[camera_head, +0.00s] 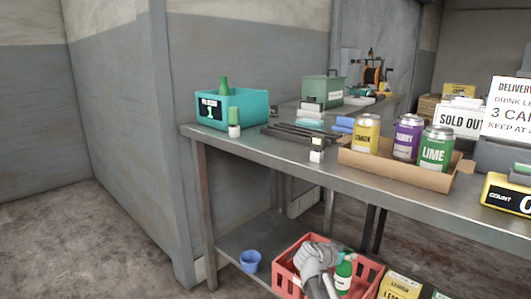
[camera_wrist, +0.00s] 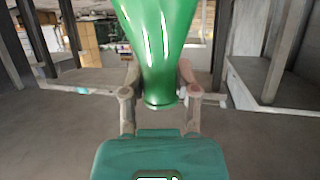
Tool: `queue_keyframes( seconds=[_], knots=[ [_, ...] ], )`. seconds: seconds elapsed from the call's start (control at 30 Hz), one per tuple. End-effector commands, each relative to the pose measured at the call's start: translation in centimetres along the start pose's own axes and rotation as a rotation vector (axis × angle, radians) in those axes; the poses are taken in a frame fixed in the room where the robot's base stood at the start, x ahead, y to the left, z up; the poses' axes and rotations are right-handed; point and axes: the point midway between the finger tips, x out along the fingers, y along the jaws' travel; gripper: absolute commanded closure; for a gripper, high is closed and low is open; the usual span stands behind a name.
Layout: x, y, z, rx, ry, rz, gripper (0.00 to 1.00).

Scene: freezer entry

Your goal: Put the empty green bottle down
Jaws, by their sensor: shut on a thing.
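My gripper (camera_wrist: 160,84) is shut on a green bottle (camera_wrist: 158,35), with one finger on each side of its narrow end. The bottle widens toward the top edge of the wrist view, which cuts it off. Another green bottle (camera_head: 224,85) stands in the teal box (camera_head: 246,108) on the table's left end.
A small green-and-white bottle (camera_head: 234,123) stands before the teal box. A cardboard tray (camera_head: 395,174) holds yellow, purple and green cans. A blue cup (camera_head: 250,261) stands on the lower shelf left of the crate. The metal table (camera_head: 225,147) has bare surface along its front left.

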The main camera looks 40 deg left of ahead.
Motion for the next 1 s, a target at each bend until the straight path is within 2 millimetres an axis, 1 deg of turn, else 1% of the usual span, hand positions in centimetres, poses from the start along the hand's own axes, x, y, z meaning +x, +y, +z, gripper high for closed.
queue_keyframes(
  seconds=[0.03, 0.3, 0.5, 0.7, 1.0],
  knots=[
    [-0.4, 0.0, -1.0, 0.0, 0.0, 0.0, 1.0],
    [-1.9, 0.0, -4.6, 0.0, 0.0, 0.0, 1.0],
    [-2.8, 0.0, -6.7, 0.0, 0.0, 0.0, 1.0],
    [-3.1, 0.0, -7.5, 0.0, 0.0, 0.0, 1.0],
    [-3.1, 0.0, -7.5, 0.0, 0.0, 0.0, 1.0]
  ],
)
